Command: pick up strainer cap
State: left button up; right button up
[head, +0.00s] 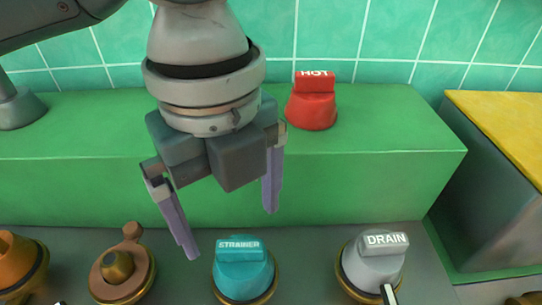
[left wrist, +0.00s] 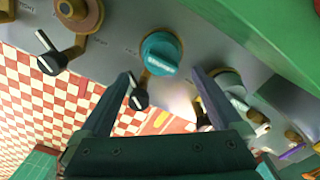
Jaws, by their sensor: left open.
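The strainer cap (head: 242,268) is a teal knob-shaped cap lettered STRAINER, sitting on a brass ring on the grey counter at the bottom middle of the head view. It also shows in the left wrist view (left wrist: 160,54), beyond the fingertips and roughly between them. My left gripper (head: 231,232) is open and empty, with its fingers pointing down above and behind the cap, apart from it. Its two fingers also show in the left wrist view (left wrist: 160,88). My right gripper is not in view.
A grey DRAIN cap (head: 372,268) stands to the right of the teal cap. A copper fitting (head: 122,275) and an orange cap (head: 18,262) are to the left. A red HOT cap (head: 311,107) stands on the green ledge (head: 400,150) behind. Black-handled levers (left wrist: 50,55) line the counter front.

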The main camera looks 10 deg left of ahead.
aim_at(239, 244)
pick_arm(q)
notch_tip(239, 244, down, 2)
jog(key=shift+s+f, duration=0.1)
notch_tip(239, 244, down, 5)
jog(key=shift+d+f+b, duration=0.1)
jog(key=shift+f+b, duration=0.1)
jog(key=shift+b, duration=0.3)
jog(key=c, duration=1)
jog(key=shift+r, duration=0.15)
notch_tip(239, 244, up, 20)
jog(key=p, duration=0.3)
